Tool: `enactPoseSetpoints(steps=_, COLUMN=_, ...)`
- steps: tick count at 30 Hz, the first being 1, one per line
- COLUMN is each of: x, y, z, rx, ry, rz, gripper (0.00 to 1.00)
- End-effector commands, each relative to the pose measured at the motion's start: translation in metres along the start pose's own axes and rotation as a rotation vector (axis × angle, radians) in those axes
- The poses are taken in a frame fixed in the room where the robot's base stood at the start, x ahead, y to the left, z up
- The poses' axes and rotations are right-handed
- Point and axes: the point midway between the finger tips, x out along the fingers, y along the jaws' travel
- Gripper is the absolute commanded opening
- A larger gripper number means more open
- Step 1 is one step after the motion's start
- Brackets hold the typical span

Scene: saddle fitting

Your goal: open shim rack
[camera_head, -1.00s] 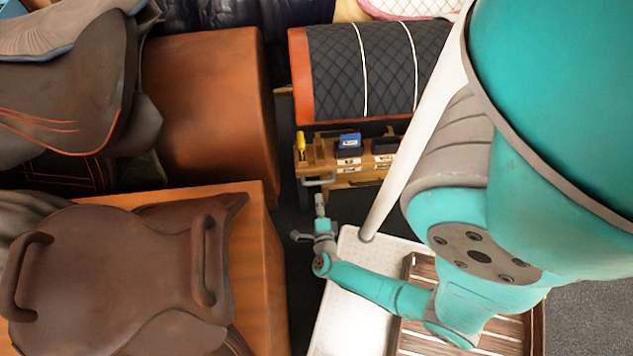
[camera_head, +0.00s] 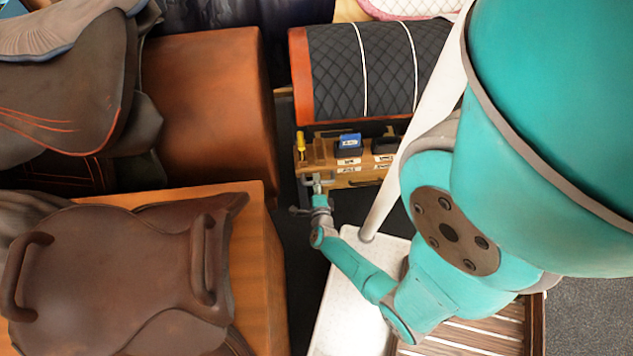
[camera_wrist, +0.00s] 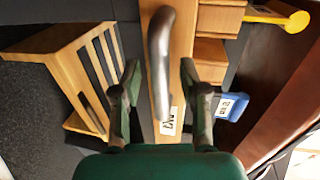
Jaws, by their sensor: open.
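The wooden shim rack (camera_head: 362,176) stands on the far side, below the quilted saddle pad, with small labels on its front. Its grey metal pull handle (camera_wrist: 160,50) shows large in the wrist view, fixed to a light wooden front with a white label (camera_wrist: 170,121). My gripper (camera_head: 318,182) is at the rack's left front in the head view. In the wrist view my gripper (camera_wrist: 158,72) is open, with one finger on each side of the handle. I cannot tell whether either finger touches it.
A blue block (camera_head: 349,142) and a yellow-handled tool (camera_head: 301,143) sit on the rack. A brown saddle (camera_head: 120,255) on a wooden stand (camera_head: 262,260) is close at left. A white surface (camera_head: 345,290) and slatted crate (camera_head: 480,335) lie below my arm.

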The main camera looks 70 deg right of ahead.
Motion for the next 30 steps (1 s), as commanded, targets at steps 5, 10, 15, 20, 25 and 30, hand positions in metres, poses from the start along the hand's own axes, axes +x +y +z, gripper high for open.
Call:
enactPoseSetpoints(steps=5, x=0.0057, y=0.0001, z=-0.0003, rx=0.001, ry=0.0, rz=0.001, gripper=0.43)
enactPoseSetpoints(steps=10, x=0.0058, y=0.0001, z=-0.0001, rx=0.001, ry=0.0, rz=0.001, gripper=0.43)
enactPoseSetpoints(steps=15, x=0.0057, y=0.0, z=-0.0002, rx=0.001, ry=0.0, rz=0.001, gripper=0.16)
enactPoseSetpoints(steps=20, x=0.0057, y=0.0, z=-0.0002, rx=0.001, ry=0.0, rz=0.001, gripper=0.0)
enactPoseSetpoints(steps=25, x=0.0054, y=0.0003, z=-0.0002, rx=0.001, ry=0.0, rz=0.001, gripper=0.0)
enactPoseSetpoints(steps=30, x=0.0006, y=0.0015, z=-0.0001, rx=0.0, ry=-0.001, rz=0.001, gripper=0.0)
